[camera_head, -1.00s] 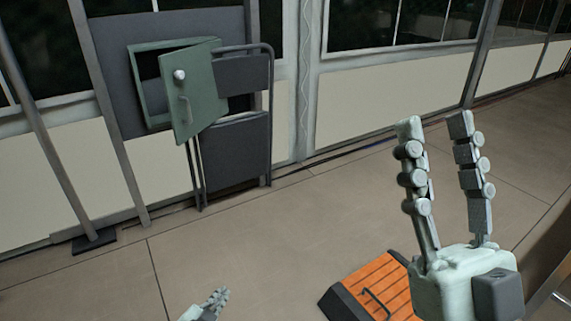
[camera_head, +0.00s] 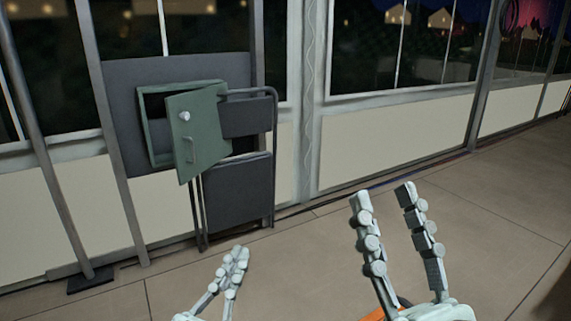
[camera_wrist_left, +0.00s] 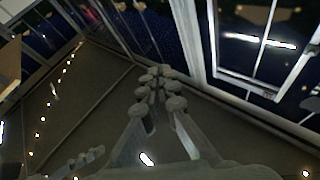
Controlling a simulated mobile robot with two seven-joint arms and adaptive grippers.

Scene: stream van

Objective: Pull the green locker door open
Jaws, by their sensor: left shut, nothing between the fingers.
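The green locker door (camera_head: 197,134) hangs partly open from the green locker (camera_head: 152,128) on the wall in the head view. My left gripper (camera_head: 238,252) is low in the middle of the head view, well short of the door. Its fingers are together and hold nothing; they also show in the left wrist view (camera_wrist_left: 160,72). My right gripper (camera_head: 383,192) is to the right, fingers spread apart with nothing between them. The locker's inside is mostly hidden behind the door.
A dark folding chair (camera_head: 238,190) stands against the wall just right of and below the door. A grey post with a dark foot (camera_head: 90,279) stands at the left. An orange thing (camera_head: 385,313) shows at the bottom edge. The floor (camera_head: 310,245) before the wall is clear.

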